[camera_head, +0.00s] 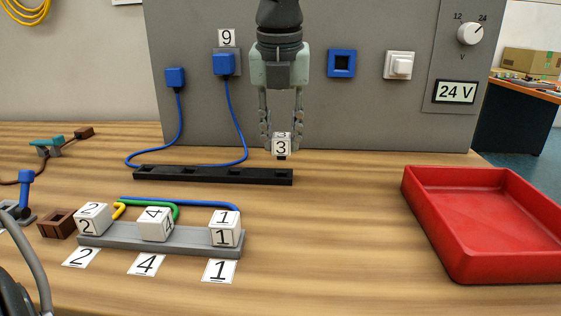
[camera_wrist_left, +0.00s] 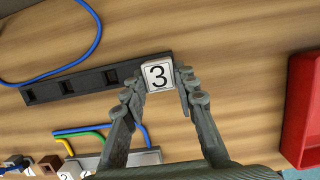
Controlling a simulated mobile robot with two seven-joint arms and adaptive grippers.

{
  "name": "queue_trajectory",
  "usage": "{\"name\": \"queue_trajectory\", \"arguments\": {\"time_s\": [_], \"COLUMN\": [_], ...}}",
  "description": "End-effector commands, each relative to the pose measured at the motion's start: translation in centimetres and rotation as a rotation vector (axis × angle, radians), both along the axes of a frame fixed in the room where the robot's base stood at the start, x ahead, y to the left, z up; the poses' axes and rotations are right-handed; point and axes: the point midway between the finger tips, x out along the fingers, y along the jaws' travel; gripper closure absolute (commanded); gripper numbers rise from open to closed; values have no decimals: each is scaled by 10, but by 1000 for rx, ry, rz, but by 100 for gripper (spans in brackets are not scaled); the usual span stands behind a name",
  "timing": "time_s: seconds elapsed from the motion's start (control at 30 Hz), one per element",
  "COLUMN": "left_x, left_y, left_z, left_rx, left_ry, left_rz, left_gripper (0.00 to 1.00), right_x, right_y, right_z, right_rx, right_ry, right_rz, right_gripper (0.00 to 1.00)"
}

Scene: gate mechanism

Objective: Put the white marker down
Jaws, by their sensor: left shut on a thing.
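A white cube marker with a black 3 (camera_head: 281,146) is held between the fingertips of my left gripper (camera_head: 281,140), which hangs down in front of the grey panel. The marker is upright and appears to be above the right end of a black slotted bar (camera_head: 213,175) on the table. In the left wrist view the marker (camera_wrist_left: 158,76) sits between both fingers and covers the bar's right end. Open square slots show along the rest of the bar (camera_wrist_left: 90,82). My right gripper is not in view.
White cubes 2 (camera_head: 91,219), 4 (camera_head: 155,224) and 1 (camera_head: 226,228) sit on a grey rail (camera_head: 180,240), with number cards in front. A blue cable (camera_head: 232,125) loops behind the bar. A red tray (camera_head: 480,270) stands right, with clear table between.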

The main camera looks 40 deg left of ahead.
Motion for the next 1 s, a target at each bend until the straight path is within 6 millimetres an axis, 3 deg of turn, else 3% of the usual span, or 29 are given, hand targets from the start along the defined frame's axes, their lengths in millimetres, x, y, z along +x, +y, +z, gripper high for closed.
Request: {"name": "queue_trajectory", "arguments": {"time_s": [0.2, 0.8, 1.0], "left_x": [0, 0, -12], "left_y": [0, 0, 3], "left_z": [14, 15, 22], "left_rx": [0, -1, -4], "left_ry": [-1, 0, -2], "left_rz": [0, -1, -22], "left_gripper": [100, 100, 100], "right_x": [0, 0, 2], "right_y": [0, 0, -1], "right_z": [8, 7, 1], "right_rx": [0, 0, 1], "right_ry": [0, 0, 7], "right_rz": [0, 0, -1], "right_gripper": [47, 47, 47]}}
